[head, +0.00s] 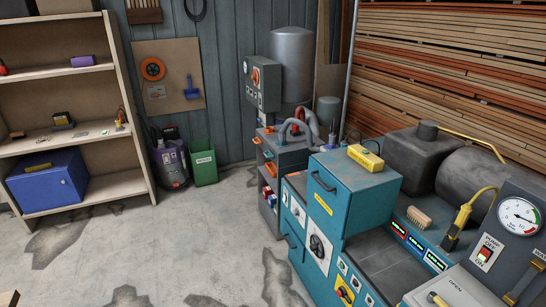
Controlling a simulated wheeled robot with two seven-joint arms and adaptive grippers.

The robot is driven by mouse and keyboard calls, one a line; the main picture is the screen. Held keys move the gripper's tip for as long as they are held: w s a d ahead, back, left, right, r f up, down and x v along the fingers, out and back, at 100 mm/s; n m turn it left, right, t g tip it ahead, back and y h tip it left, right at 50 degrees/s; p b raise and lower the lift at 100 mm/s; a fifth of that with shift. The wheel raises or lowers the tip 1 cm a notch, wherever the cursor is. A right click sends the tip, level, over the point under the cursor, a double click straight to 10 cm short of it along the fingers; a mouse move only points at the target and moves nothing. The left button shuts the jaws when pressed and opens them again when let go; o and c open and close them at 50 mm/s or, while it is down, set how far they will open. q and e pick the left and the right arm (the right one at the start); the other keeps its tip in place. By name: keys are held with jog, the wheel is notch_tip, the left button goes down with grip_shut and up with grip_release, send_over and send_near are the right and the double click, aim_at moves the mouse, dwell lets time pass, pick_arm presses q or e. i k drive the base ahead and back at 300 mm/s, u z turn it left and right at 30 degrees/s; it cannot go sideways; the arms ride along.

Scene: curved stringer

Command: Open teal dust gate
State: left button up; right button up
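A teal machine (297,235) stands at right of centre, with dials, labels and switches on its front. A raised teal box section (365,208) with a black handle (324,181) and a yellow label is at its upper part. A second dark handle (290,241) is low on the front. I cannot tell which teal part is the dust gate, or whether it is open or shut. Neither of my grippers is in view.
A yellow device (366,157) lies on the teal box. A shelf (130,130) and green bin (204,163) stand left. The concrete floor between is mostly clear.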

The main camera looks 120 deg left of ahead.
aim_at(271, 155)
jog(key=u, duration=4.2)
jog(key=i, duration=1.3)
jog(key=u, duration=0.4)
jog(key=i, duration=1.75)
